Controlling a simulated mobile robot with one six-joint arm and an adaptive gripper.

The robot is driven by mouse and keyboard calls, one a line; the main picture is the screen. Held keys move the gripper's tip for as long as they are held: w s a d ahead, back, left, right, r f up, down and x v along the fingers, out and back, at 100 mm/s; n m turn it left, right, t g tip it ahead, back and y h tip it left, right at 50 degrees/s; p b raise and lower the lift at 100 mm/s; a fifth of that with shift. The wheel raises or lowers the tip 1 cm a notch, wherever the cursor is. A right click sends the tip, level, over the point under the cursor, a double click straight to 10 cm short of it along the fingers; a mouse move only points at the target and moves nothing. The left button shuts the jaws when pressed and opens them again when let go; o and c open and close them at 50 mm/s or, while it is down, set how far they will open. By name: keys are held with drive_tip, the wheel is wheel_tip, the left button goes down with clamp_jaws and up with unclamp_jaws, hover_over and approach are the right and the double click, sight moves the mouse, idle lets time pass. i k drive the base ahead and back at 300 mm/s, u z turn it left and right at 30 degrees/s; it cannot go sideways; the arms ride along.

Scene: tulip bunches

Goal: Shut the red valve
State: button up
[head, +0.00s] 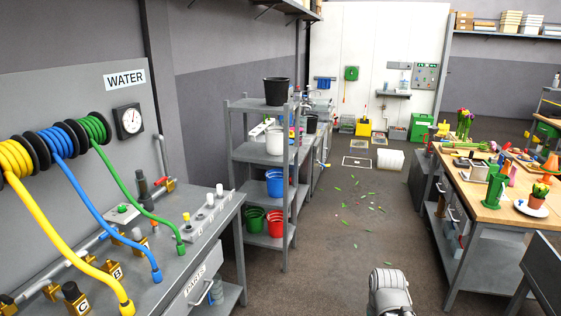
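A small red handle (168,184) shows on the grey pipework at the back right of the grey water bench (165,285), beside a dark upright fitting (142,187). It looks like the red valve, but it is too small to tell whether it is open or shut. A grey rounded link of my own arm shows at the bottom, right of centre. My gripper is not in view, and nothing touches the red handle.
Yellow, blue (115,222) and green hoses drape from wall reels across the bench. A grey shelf rack (262,160) with buckets stands just beyond it. A wooden-topped workbench (480,212) stands at right. The floor (330,265) between is open, with scattered green leaves.

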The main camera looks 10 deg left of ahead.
sight(164, 178)
drive_tip(key=z, duration=0.05)
drive_tip(key=i, duration=2.65)
drive_tip(key=u, duration=2.25)
